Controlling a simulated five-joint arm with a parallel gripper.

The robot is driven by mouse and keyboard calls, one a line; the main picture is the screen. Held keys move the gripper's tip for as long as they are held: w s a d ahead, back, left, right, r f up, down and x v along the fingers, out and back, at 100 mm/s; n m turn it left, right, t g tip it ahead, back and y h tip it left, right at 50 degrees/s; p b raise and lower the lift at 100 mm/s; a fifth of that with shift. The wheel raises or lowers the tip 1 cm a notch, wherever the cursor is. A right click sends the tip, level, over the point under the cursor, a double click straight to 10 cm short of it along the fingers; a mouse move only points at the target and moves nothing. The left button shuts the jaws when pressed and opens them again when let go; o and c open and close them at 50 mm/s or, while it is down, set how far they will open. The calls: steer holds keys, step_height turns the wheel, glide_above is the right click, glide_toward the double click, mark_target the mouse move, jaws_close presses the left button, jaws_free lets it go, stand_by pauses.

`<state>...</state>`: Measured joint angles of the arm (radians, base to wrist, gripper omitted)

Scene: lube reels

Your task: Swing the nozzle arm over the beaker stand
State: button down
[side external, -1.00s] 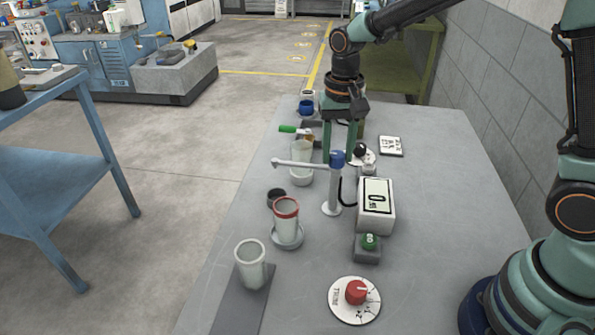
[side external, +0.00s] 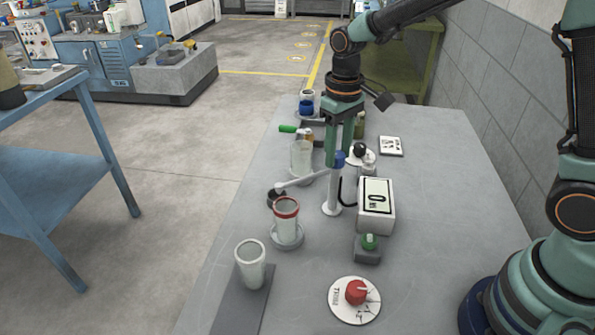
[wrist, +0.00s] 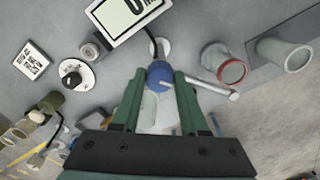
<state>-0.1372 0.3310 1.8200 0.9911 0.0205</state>
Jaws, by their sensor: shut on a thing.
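The nozzle arm (side external: 308,180) is a pale tube on a white post (side external: 332,192) with a blue knob (side external: 339,160) on top. It points left and a little toward the camera. My gripper (wrist: 159,75) is shut on the blue knob, which shows between its two green fingers in the wrist view (wrist: 160,76). The beaker stand (side external: 288,240) is a round grey dish holding a red-rimmed beaker (side external: 286,218). The nozzle tip (side external: 279,188) appears just behind the beaker's rim; in the wrist view the tip (wrist: 234,96) lies beside the beaker, not over its mouth.
A display box (side external: 376,203) stands right of the post, with a green button (side external: 370,242) before it. A red dial (side external: 356,292) and a plain beaker (side external: 250,264) are nearer the camera. A glass jar (side external: 301,160) and a green-handled item (side external: 288,129) stand behind.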

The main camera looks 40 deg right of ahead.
steer(key=shift+r+n, duration=0.1)
steer(key=shift+n, duration=1)
steer(key=shift+c, duration=2.2)
jaws_free()
step_height(320, 180, up, 12)
